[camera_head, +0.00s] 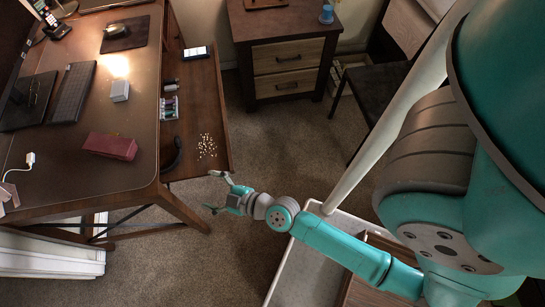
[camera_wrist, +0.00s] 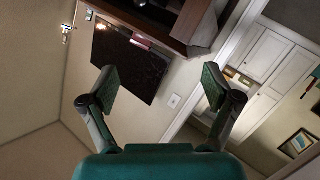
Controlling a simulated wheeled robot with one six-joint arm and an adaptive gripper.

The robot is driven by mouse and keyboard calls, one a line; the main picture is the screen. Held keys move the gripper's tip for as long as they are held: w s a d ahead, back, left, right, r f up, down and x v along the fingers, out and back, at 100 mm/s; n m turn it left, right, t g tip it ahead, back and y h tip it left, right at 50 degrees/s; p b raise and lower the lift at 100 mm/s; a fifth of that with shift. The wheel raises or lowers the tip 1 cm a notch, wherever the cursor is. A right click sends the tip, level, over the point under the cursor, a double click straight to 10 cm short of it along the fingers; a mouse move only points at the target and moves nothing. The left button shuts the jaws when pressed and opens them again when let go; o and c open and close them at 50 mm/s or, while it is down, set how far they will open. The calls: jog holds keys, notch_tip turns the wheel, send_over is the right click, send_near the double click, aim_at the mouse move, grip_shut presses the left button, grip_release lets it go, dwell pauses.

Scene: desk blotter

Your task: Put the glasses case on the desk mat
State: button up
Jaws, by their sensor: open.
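The glasses case appears to be the dark red, long box (camera_head: 110,146) lying on the brown desk near its front part. My gripper (camera_head: 216,191) is open and empty, out over the floor beside the desk's right edge, well apart from the case. In the wrist view my gripper (camera_wrist: 161,90) has its two fingers spread with nothing between them.
A black keyboard (camera_head: 72,92), a small white box (camera_head: 119,91) and a white cable plug (camera_head: 30,159) are on the desk. A lower side shelf (camera_head: 205,100) holds a phone, small items and scattered white bits. A drawer cabinet (camera_head: 287,65) stands behind. Carpet between is clear.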

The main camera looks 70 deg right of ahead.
jog(key=s+r+m, duration=0.3)
jog(key=s+r, duration=0.3)
jog(key=s, duration=0.6)
jog(key=s+r+m, duration=0.3)
jog(key=s+r, duration=0.3)
jog(key=s, duration=0.6)
jog(key=shift+s+a+r+g+h, duration=0.15)
jog(key=shift+s+a+g+h, duration=0.15)
jog(key=shift+a+h, duration=0.15)
